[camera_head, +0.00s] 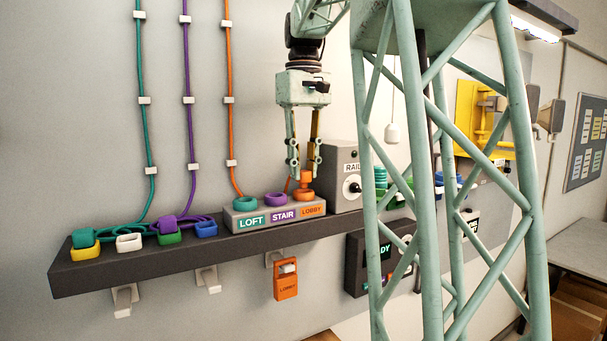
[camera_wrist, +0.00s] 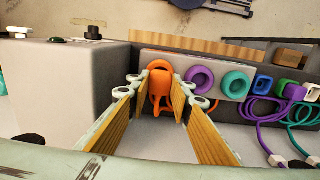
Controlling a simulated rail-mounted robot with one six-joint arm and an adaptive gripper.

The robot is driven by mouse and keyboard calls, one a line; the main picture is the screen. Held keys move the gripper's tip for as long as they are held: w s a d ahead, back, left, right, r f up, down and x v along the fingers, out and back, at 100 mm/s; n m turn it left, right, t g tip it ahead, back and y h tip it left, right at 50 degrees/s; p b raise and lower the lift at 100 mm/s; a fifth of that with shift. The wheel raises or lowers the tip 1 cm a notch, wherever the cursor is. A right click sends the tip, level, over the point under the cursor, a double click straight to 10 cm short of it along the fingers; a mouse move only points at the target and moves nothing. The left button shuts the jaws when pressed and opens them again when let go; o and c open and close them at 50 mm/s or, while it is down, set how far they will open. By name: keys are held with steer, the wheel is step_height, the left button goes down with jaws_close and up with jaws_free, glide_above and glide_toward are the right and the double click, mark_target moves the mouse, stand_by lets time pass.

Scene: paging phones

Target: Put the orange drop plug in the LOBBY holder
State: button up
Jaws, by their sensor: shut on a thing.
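The orange drop plug (camera_head: 305,177) is between the fingertips of my gripper (camera_head: 304,168), which points down and is shut on it. The plug is right above the orange ring of the LOBBY holder (camera_head: 303,195), at the right end of the grey block. They look touching or nearly so; I cannot tell whether the plug is seated. In the wrist view, the orange plug (camera_wrist: 161,82) sits between my fingers (camera_wrist: 162,92), in front of the orange ring (camera_wrist: 158,66). Orange cord loops hang below it there.
The purple STAIR ring (camera_head: 276,199) and teal LOFT ring (camera_head: 245,203) are empty. A grey box (camera_head: 346,185) stands close right of the block. An orange LOBBY unit (camera_head: 286,284) hangs below.

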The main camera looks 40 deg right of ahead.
mark_target(304, 171)
steer(key=shift+f, duration=0.8)
steer(key=shift+f, duration=0.3)
steer(key=o, duration=0.9)
steer(key=shift+r, duration=0.1)
steer(key=shift+r, duration=6.2)
